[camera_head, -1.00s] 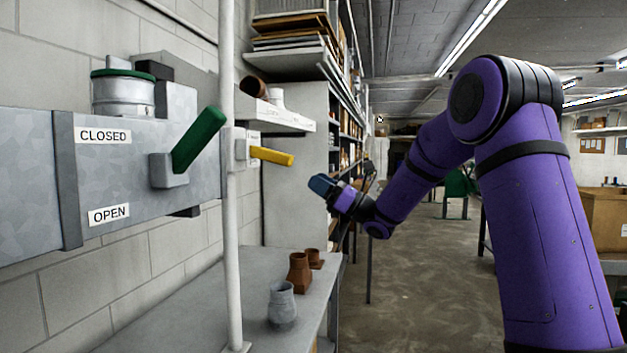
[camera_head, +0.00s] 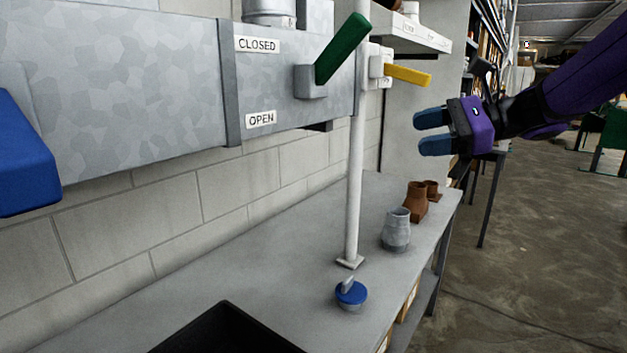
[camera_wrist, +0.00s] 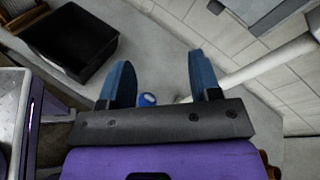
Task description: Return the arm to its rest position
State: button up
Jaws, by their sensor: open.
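My gripper (camera_head: 432,131) is at the right of the head view, with its two blue fingers apart and nothing between them. It is in the air beside the bench, below and to the right of the yellow handle (camera_head: 408,75), and apart from it. In the wrist view my gripper (camera_wrist: 163,85) shows open and empty too, with the bench below. My purple arm reaches in from the upper right; most of it is outside the head view.
A duct (camera_head: 130,90) carries a green lever (camera_head: 342,48), tilted up towards CLOSED. A white post (camera_head: 356,190) stands on the bench (camera_head: 200,285). A blue-topped part (camera_head: 351,293), grey pot (camera_head: 397,230), brown fittings (camera_head: 417,202) and black tray (camera_head: 225,322) are there.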

jog(key=s+d+f+n+g+h, duration=0.1)
jog(key=s+f+n+h, duration=0.25)
jog(key=s, duration=0.45)
jog(key=s+d+f+n+h, duration=0.1)
jog(key=s+f+n+h, duration=0.1)
jog(key=s+n+h, duration=0.4)
jog(key=s+d+f+n+t+h, duration=0.2)
jog(key=s+d+n+h, duration=0.3)
jog(key=s+d, duration=0.3)
jog(key=s, duration=0.2)
jog(key=shift+s+f+t, duration=0.3)
jog(key=shift+f+t, duration=0.05)
jog(key=shift+t, duration=0.05)
jog(key=shift+d, duration=0.1)
jog(key=shift+c, duration=0.4)
